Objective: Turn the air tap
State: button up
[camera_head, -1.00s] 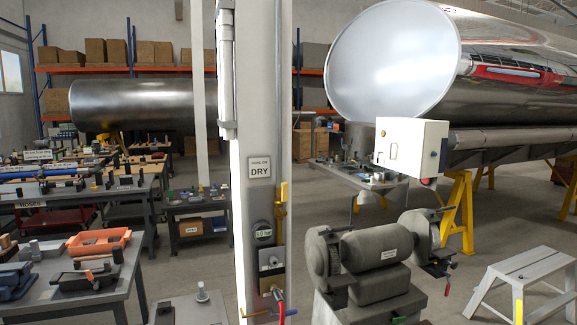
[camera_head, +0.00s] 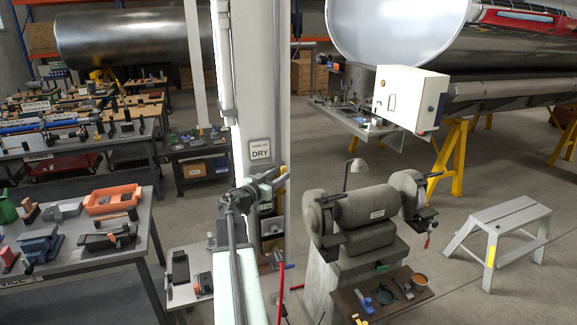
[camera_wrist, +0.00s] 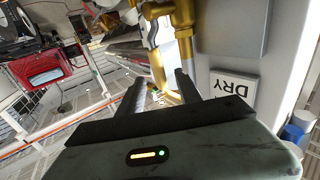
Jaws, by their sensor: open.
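The brass-yellow tap fitting (camera_wrist: 182,18) shows at the top of the wrist view, on the pale column. A yellow lever-like part (camera_wrist: 157,68) runs down from it toward the space between my fingers; whether they touch it I cannot tell. My gripper (camera_wrist: 159,78) is open, one finger either side of this space. In the head view my gripper (camera_head: 276,176) is raised in front of the column, below the DRY sign. It hides most of the tap and the gauge there; only a yellow sliver (camera_head: 282,181) shows beside it.
The DRY sign (camera_head: 260,151) is on the column (camera_head: 256,80); it is also close to my right finger in the wrist view (camera_wrist: 233,87). A red hose (camera_head: 280,292) hangs below. A bench grinder (camera_head: 365,207) stands right, a tool bench (camera_head: 75,262) left.

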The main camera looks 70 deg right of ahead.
jog(key=x, duration=0.6)
jog(key=shift+d, duration=0.35)
jog(key=shift+s+a, duration=0.1)
jog(key=shift+s, duration=0.05)
grip_shut()
dwell(0.8)
